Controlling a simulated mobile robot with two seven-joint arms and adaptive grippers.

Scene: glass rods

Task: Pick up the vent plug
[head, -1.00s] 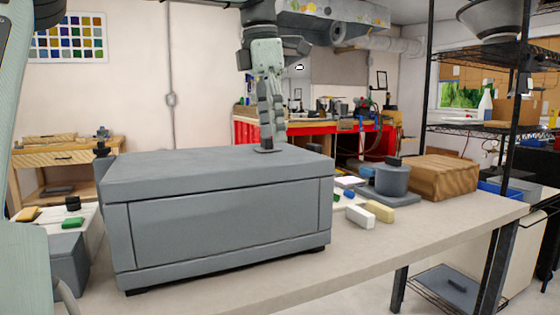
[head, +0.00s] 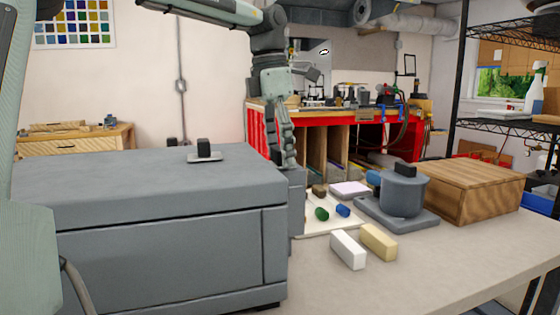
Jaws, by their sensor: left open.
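A small dark plug on a thin pale grey base (head: 204,150), which looks like the vent plug, stands upright on top of the large grey box (head: 140,232). My left gripper (head: 287,162) points down at the right end of the box, clear of the plug and to its right. It is open, and I see nothing between its fingers. The lower fingertips are close to the box's edge in the picture; I cannot tell if they touch. My right gripper is not in view.
Right of the box, a pale tray (head: 326,229) bears small coloured pieces. A white block (head: 347,250) and a cream block (head: 378,242) lie in front. A grey canister (head: 404,194) with a dark knob and a wooden box (head: 468,187) stand farther right.

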